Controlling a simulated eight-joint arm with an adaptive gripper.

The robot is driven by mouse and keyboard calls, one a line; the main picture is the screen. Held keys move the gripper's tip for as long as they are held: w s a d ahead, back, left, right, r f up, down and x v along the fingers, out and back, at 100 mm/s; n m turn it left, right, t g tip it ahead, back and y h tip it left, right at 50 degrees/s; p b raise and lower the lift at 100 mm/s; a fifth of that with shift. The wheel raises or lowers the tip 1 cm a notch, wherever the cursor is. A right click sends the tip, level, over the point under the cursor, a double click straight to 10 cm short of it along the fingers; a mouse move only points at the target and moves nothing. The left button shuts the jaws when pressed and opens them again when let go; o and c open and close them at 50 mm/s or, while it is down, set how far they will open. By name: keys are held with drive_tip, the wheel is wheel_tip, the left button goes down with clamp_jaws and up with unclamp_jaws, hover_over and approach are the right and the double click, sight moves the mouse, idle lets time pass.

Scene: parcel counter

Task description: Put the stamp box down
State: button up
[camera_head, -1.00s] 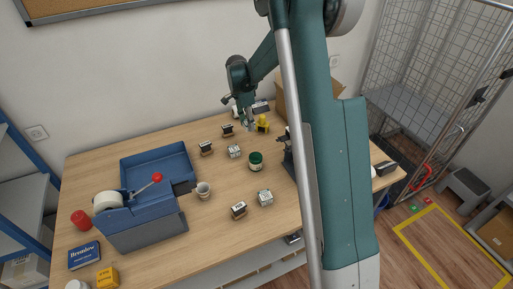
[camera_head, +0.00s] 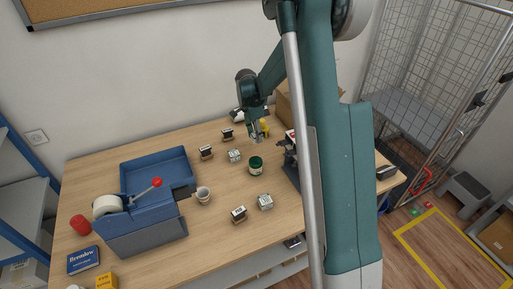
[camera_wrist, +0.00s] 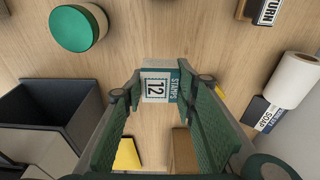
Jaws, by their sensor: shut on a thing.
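The stamp box (camera_wrist: 155,86), a small box with a white face marked 12 and a teal side reading STAMPS, sits between the fingertips of my gripper (camera_wrist: 163,90) in the wrist view. The fingers are shut on it from both sides. In the head view my gripper (camera_head: 259,138) points down over the back right of the table (camera_head: 220,222), behind the green-lidded jar. The box is too small there to make out clearly. I cannot tell how far it is above the wood.
The green-lidded jar (camera_head: 256,166) stands close in front. A yellow object (camera_head: 265,128) and a cardboard box (camera_head: 284,108) are behind and to the right. Several stampers and small boxes stand around. A blue tray (camera_head: 155,168) is at left. A white roll (camera_wrist: 296,78) lies right in the wrist view.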

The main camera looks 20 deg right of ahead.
sight(254, 134)
drive_tip(key=shift+f, duration=1.75)
drive_tip(key=shift+f, duration=1.9)
drive_tip(key=shift+f, duration=0.15)
drive_tip(key=o, duration=0.9)
drive_tip(key=r, duration=0.4)
drive_tip(key=a+r, duration=0.1)
drive_tip(key=r, duration=0.7)
drive_tip(key=shift+a+r, duration=0.1)
drive_tip(key=shift+a, duration=0.3)
